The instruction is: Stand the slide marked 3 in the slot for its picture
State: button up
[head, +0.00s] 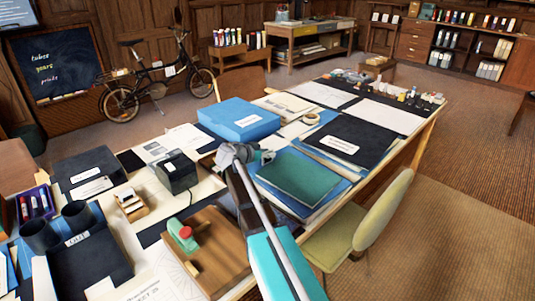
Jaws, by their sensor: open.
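No slide with a readable 3 shows, and I cannot make out a slot marked with a picture. A small wooden holder (131,204) with pale pieces in it stands on the table at the left; its contents are too small to identify. A dark box-shaped device (176,172) stands just behind it to the right. My gripper (266,157) is at the end of my arm, over the middle of the table near the blue box and the green folder. It is open, with nothing seen in it; its fingertips are small and partly hidden by the wrist.
A blue box (238,119), green folder (299,178) and black folder (350,141) crowd the table. A chair (382,212) stands at its right edge. Open floor lies right.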

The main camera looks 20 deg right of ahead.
jog(key=shift+r, duration=0.2)
jog(key=shift+s+a+r+p, duration=0.1)
jog(key=shift+a+p, duration=0.15)
jog(key=shift+p, duration=0.05)
jog(key=p+v, duration=0.3)
jog(key=v, duration=0.8)
jog(key=shift+a+p, duration=0.25)
jog(key=shift+p, duration=0.15)
jog(key=shift+o, duration=0.3)
jog(key=shift+s, duration=0.1)
